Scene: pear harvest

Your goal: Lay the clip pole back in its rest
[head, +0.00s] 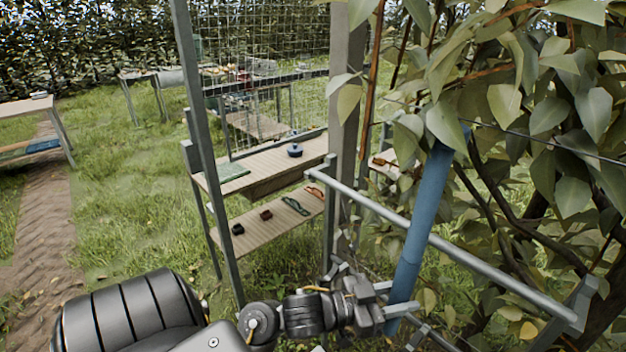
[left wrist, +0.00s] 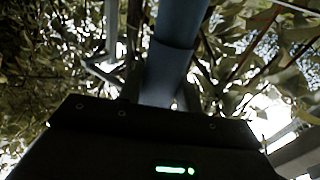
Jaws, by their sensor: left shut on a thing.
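The clip pole looks like a long blue pole (head: 426,205) standing steeply, leaning a little to the right at the top, where leaves hide its end. My left gripper (head: 396,312) is shut on its lower part. The pole also shows in the left wrist view (left wrist: 182,40), rising from behind the dark gripper body; the fingertips are hidden there. A grey rail (head: 480,266) on posts crosses behind the pole, with a bracket (head: 580,300) at its right end. I cannot tell whether this is the rest, or whether pole and rail touch. My right gripper is not in view.
Leafy branches (head: 560,120) crowd the right side around the pole's top. A bench (head: 25,108) and brick path (head: 40,215) lie left. Grass between is clear.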

